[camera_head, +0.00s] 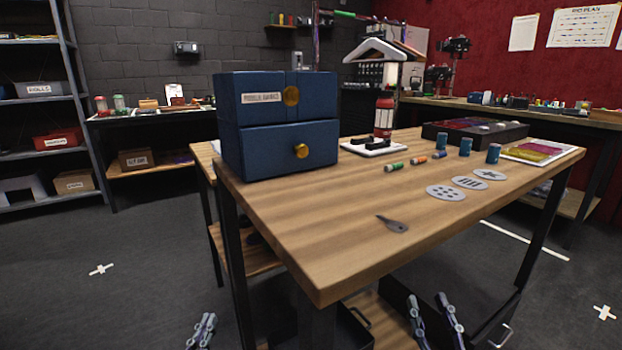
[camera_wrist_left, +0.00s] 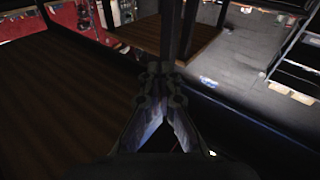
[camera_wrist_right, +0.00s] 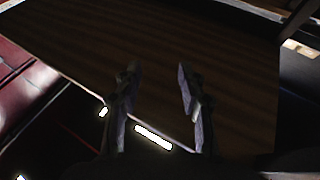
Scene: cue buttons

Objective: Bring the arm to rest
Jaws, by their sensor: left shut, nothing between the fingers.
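My left gripper (camera_head: 207,318) shows low in the head view, left of the table's near leg and below the tabletop. Its fingers meet at the tips in the left wrist view (camera_wrist_left: 160,70), with nothing between them. My right gripper (camera_head: 426,297) is at the bottom of the head view, in front of the table and below its top. Its fingers stand apart and empty in the right wrist view (camera_wrist_right: 157,67). Neither gripper touches any object that I can see. Most of both arms is out of view.
The wooden table (camera_head: 300,235) carries a blue drawer box (camera_head: 275,150), three grey symbol discs (camera_head: 446,192), several small cylinders (camera_head: 466,147), and a dark pointed piece (camera_head: 392,224). A black bin (camera_head: 350,330) sits beneath. Shelves (camera_head: 75,100) stand left. Floor at left is open.

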